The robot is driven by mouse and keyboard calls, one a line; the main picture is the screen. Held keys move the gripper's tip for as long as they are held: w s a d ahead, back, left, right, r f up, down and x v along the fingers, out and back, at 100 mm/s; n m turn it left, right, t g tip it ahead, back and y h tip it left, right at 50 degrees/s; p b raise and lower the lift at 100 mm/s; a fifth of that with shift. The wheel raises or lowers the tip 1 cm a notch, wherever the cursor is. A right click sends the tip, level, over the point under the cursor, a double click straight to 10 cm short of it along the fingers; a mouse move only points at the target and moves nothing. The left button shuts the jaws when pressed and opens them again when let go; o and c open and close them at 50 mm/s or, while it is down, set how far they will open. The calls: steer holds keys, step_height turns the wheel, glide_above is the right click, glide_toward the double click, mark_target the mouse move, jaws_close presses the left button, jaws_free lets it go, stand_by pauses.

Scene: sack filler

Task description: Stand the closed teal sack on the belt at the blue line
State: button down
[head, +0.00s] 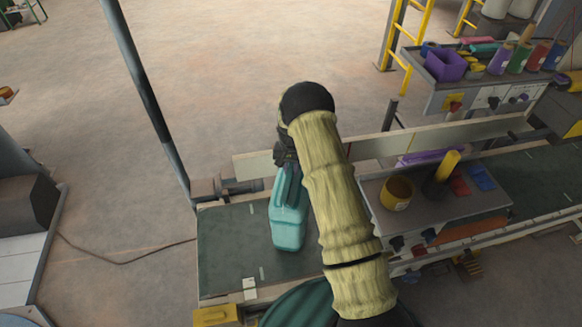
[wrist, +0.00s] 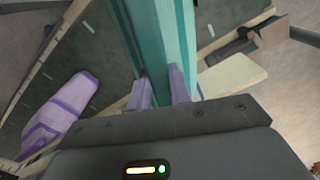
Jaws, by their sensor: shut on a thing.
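The teal sack (head: 289,228) hangs or stands upright below my gripper (head: 287,168), over the left part of the dark green belt (head: 228,240). I cannot tell whether its bottom touches the belt. My gripper is shut on the sack's narrow top. In the wrist view, the two pale purple fingertips (wrist: 160,88) press on both sides of the teal sack (wrist: 165,35), which runs up out of the picture. I cannot make out a blue line; my arm hides part of the belt.
A purple sack (wrist: 62,113) lies on the belt in the wrist view. A pale guide rail (head: 250,166) runs behind the belt. A dark post (head: 150,95) rises at left.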

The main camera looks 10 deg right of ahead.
steer(key=shift+f+p, duration=0.85)
steer(key=shift+f, duration=1.1)
steer(key=shift+f, duration=0.15)
steer(key=c, duration=1.3)
jaws_free()
steer(key=shift+s, duration=0.1)
step_height(320, 180, up, 12)
steer(key=b, duration=0.4)
